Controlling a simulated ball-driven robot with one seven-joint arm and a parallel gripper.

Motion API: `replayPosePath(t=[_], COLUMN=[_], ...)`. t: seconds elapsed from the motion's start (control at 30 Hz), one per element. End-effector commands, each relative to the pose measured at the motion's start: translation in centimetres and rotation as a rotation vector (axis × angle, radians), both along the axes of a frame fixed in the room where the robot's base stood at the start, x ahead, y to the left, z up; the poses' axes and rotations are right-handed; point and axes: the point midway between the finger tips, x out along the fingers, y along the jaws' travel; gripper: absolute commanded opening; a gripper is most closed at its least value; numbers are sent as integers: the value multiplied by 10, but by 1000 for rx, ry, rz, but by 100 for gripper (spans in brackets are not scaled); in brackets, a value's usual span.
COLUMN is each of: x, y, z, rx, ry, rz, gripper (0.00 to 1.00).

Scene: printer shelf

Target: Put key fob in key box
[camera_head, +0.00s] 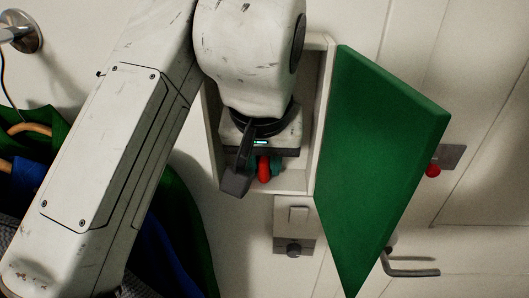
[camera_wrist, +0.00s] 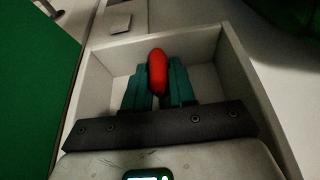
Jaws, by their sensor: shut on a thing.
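The key fob (camera_head: 264,169) is red and rounded. In the wrist view the key fob (camera_wrist: 157,72) is pinched between the teal fingers of my gripper (camera_wrist: 158,90). In the head view my gripper (camera_head: 262,166) is at the lower part of the key box (camera_head: 212,143), a pale open box on the wall. Its green door (camera_head: 375,150) is swung open to the right. In the wrist view the key box (camera_wrist: 232,70) walls surround the fingers and fob. I cannot tell whether the fob touches the box. My arm hides much of the box's inside.
A light switch plate with a knob (camera_head: 293,232) is just below the box. A door with a lever handle (camera_head: 410,268) is at the right, with a red knob (camera_head: 433,170) near the green door's edge. Dark green and blue coats (camera_head: 170,235) hang at the left.

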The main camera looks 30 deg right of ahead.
Motion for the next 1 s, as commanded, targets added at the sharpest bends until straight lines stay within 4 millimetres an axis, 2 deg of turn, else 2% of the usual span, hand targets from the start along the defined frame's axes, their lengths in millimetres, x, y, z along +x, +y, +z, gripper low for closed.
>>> replayPosePath(t=[0.23,0.27,0.5,0.87,1.0], x=[0,0,0,0,-6], y=[0,0,0,0,4], z=[-3,-3,-2,3,19], rx=[0,0,0,0,1], ry=[0,0,0,-2,-3], rz=[-1,-1,-1,-1,-1], gripper=[0,26,49,50,50])
